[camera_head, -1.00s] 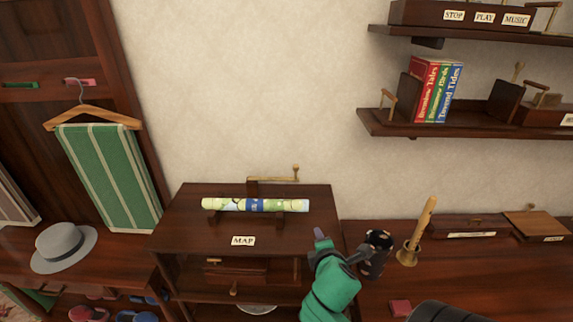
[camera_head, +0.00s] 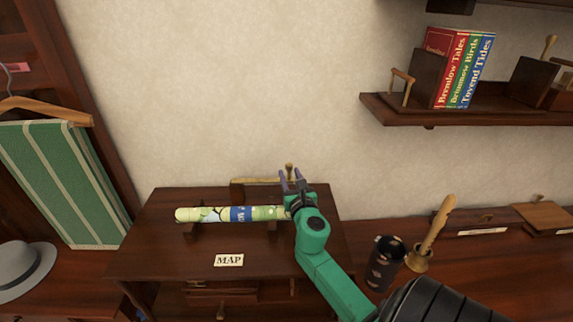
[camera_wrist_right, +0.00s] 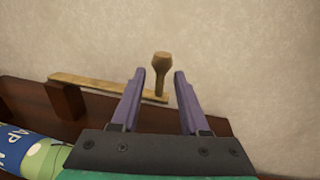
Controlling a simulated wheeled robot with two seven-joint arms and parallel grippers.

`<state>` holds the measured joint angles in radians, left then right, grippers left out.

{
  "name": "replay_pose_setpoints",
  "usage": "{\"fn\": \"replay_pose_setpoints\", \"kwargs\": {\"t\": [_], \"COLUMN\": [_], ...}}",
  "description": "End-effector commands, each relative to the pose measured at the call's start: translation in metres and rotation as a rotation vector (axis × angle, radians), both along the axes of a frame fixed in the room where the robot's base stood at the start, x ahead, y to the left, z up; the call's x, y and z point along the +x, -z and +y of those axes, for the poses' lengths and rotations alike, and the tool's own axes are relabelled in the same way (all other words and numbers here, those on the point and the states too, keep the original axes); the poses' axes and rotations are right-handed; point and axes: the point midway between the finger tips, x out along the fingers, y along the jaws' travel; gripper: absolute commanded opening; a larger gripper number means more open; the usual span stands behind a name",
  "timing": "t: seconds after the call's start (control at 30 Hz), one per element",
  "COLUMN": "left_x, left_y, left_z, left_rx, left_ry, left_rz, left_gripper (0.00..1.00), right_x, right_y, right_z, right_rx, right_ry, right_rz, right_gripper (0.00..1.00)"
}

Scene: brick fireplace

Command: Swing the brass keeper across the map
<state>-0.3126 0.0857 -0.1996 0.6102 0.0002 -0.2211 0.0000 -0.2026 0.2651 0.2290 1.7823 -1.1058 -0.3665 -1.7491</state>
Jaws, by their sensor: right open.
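The rolled map (camera_head: 215,214), pale green with a blue band, lies on dark wooden supports on top of the cabinet marked MAP. In the head view the keeper (camera_head: 250,183) is partly hidden by my gripper. My right gripper (camera_head: 291,180) is open over the map's right end, its fingers pointing at the knob, which appears between the fingertips but beyond them. My left gripper is out of view.
A MAP label (camera_head: 229,260) is on the cabinet top (camera_head: 160,250). To the right stand a dark cup (camera_head: 384,262) and a brass holder with a candle-like stick (camera_head: 436,232). A bookshelf (camera_head: 470,115) is above right. A green striped towel (camera_head: 70,185) hangs at left.

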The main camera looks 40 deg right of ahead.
Motion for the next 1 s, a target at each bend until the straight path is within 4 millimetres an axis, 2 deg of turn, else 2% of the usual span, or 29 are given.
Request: {"fn": "replay_pose_setpoints", "kwargs": {"t": [0.1, 0.2, 0.3, 0.5, 0.53, 0.63, 0.67, 1.0], "left_x": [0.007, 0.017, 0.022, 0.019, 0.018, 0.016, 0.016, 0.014], "left_y": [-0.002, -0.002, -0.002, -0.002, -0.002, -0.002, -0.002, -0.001], "left_z": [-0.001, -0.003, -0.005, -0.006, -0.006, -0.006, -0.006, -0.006], "left_rx": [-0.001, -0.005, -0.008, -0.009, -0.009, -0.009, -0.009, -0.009], "left_ry": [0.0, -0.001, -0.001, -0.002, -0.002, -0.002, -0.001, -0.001], "left_rz": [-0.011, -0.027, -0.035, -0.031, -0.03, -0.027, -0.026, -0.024], "left_gripper": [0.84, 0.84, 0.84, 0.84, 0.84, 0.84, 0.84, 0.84], "right_x": [0.024, 0.036, 0.041, 0.041, 0.041, 0.041, 0.041, 0.041], "right_y": [-0.001, 0.0, 0.001, 0.001, 0.001, 0.001, 0.001, 0.001], "right_z": [-0.014, -0.021, -0.024, -0.024, -0.024, -0.024, -0.024, -0.024], "right_rx": [0.001, 0.002, 0.002, 0.002, 0.002, 0.002, 0.002, 0.002], "right_ry": [0.001, 0.002, 0.001, 0.0, 0.0, 0.0, 0.0, 0.001], "right_rz": [-0.003, -0.001, 0.0, 0.0, 0.0, 0.0, 0.0, 0.0], "right_gripper": [0.45, 0.45, 0.45, 0.45, 0.41, 0.03, 0.0, 0.0]}}
